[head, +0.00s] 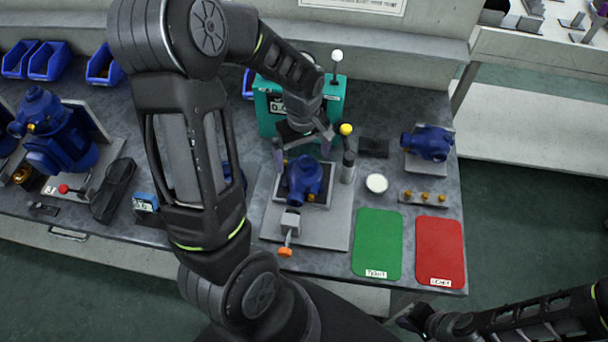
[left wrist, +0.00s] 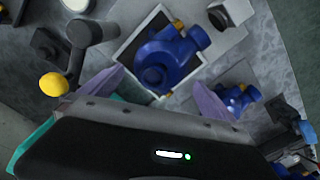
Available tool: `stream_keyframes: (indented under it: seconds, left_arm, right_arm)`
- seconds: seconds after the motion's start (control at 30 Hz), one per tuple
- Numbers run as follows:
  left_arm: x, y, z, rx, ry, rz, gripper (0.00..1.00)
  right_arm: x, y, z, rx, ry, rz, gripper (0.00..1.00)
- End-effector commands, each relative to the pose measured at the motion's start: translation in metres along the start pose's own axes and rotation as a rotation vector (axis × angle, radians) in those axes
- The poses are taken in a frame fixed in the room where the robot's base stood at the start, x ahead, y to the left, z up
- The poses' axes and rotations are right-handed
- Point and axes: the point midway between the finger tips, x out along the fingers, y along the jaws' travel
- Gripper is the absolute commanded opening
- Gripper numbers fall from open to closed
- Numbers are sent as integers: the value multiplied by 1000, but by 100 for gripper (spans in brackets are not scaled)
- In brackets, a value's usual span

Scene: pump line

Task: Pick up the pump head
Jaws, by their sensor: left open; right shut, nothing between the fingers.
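A blue pump head (head: 304,179) sits in a fixture (head: 336,226) on the bench, in the middle of the head view. In the left wrist view the pump head (left wrist: 168,57) lies over a dark square with a pale border. My left gripper (head: 303,146) is open above and behind it. Its two fingers are spread apart, and in the left wrist view (left wrist: 156,95) they point toward the pump head with nothing between them. I cannot tell whether they touch it. My right gripper (head: 425,316) is shut and empty at the bottom right, in front of the bench.
A teal device (head: 268,104) and a yellow-knobbed lever (head: 346,130) stand close to my left gripper. Another blue pump part (head: 430,143) is at the right. Green (head: 377,240) and red (head: 440,248) mats lie clear at the front right. A large blue pump (head: 62,135) stands left.

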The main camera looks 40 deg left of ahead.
Motion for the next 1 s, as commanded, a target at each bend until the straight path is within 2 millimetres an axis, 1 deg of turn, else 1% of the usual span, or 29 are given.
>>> stream_keyframes:
  seconds: [0.17,0.27,0.47,0.53,0.63,1.0]
  left_arm:
    - [0,0,0,0,0,0,100]
    - [4,0,0,0,-2,-3,100]
    - [30,0,0,0,-4,-5,100]
    - [41,1,0,0,-3,-4,100]
    - [50,1,0,0,-2,-3,100]
    - [52,2,0,0,0,0,100]
  right_arm:
    - [0,0,0,0,0,0,0]
    - [-2,-1,0,0,0,0,0]
    - [-11,-3,1,2,-3,3,0]
    - [-11,-3,1,2,-3,4,0]
    - [-11,-3,2,3,-4,4,0]
    - [-11,-3,2,3,-4,4,0]
